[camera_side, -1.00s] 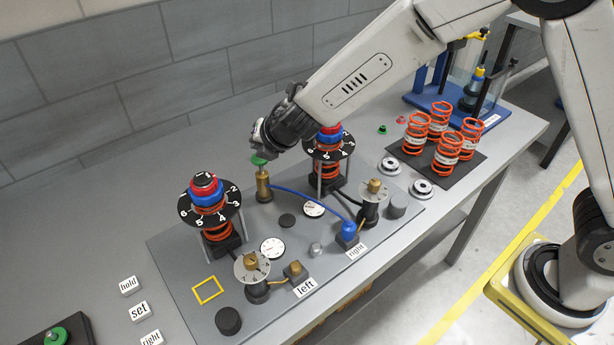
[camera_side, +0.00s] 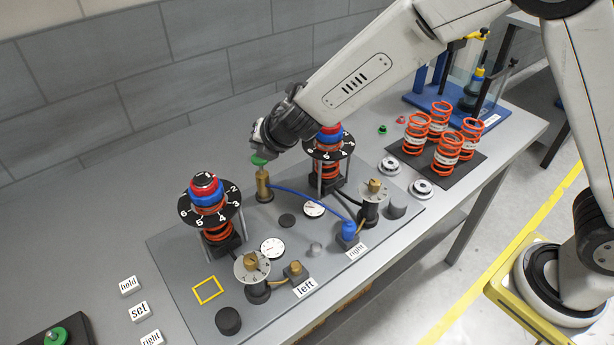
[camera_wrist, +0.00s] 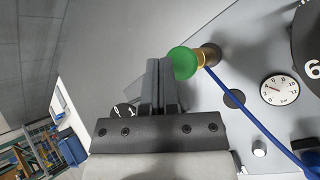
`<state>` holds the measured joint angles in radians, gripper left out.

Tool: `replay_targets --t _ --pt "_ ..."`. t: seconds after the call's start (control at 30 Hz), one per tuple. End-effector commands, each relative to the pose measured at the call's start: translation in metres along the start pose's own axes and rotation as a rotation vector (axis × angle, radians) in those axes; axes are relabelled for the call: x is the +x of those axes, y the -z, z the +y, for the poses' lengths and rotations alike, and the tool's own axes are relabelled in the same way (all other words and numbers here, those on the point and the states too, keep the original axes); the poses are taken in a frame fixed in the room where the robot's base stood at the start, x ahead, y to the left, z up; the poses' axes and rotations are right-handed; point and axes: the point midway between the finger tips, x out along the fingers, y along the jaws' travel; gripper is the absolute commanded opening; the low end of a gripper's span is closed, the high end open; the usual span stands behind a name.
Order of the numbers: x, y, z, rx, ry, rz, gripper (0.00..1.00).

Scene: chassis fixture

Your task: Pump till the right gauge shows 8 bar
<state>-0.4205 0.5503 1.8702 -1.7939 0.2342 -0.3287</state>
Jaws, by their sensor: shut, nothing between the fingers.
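The pump (camera_side: 263,186) is an upright brass cylinder with a green knob (camera_side: 259,161) on top. My gripper (camera_side: 260,148) is shut and empty right at the green knob. In the wrist view its fingers (camera_wrist: 161,85) are beside the knob (camera_wrist: 184,62); I cannot tell if they touch. A blue hose (camera_side: 300,192) runs from the pump to the blue connector (camera_side: 348,231) at the "right" label. The right gauge (camera_side: 313,209) is a white dial, also in the wrist view (camera_wrist: 280,90). Its needle seems to point upper left there; the value is too small to read. The left gauge (camera_side: 272,247) is nearer.
Two spring towers with numbered dials (camera_side: 209,208) stand on the grey plate, one close behind my gripper. Brass-topped valves (camera_side: 251,265), a small round knob or lamp (camera_side: 315,250) and label blocks (camera_side: 139,311) are nearer. Orange springs (camera_side: 447,147) stand on a black mat to the right.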

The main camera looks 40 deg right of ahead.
Motion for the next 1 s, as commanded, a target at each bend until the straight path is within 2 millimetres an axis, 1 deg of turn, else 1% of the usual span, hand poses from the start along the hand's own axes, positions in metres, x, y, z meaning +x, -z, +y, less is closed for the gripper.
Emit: replay_targets --t 0.63,1.0 --pt "0.0005 0.0004 -0.0005 0.0 0.0 0.0 0.0" --pt "0.0061 0.0043 -0.0047 0.001 0.001 0.0 0.0"
